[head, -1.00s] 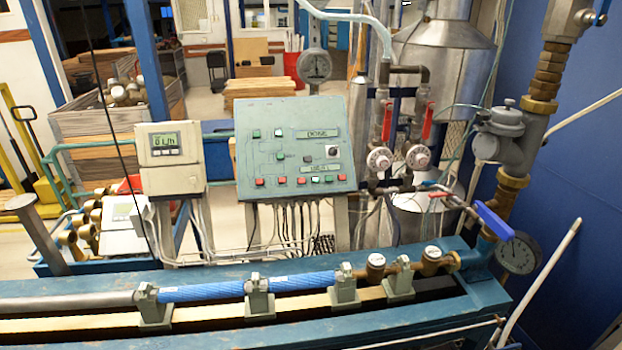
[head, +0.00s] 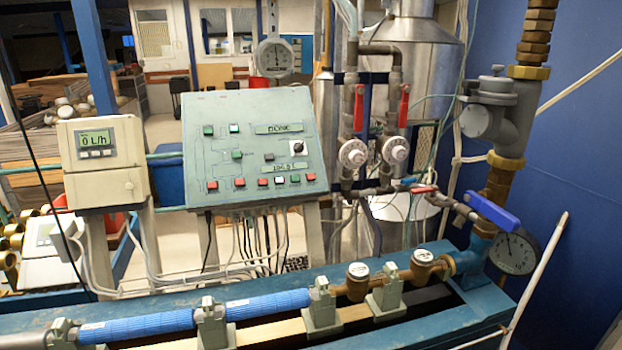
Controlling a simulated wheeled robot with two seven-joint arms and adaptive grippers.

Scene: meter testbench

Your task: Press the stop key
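A sloped grey-green control panel (head: 250,148) stands behind the bench, left of centre in the head view. More green and white keys are higher up, with a black rotary knob (head: 297,147) at the right. The key labels are too small to read, so I cannot tell which is the stop key. Neither of my grippers is in view.
A flow display (head: 96,143) reading about 0 L/h stands left of the panel. Pipes with red-handled valves (head: 404,105) and a blue lever (head: 492,211) are at the right. The blue bench (head: 400,335) with a blue pipe (head: 165,322) runs across the front.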

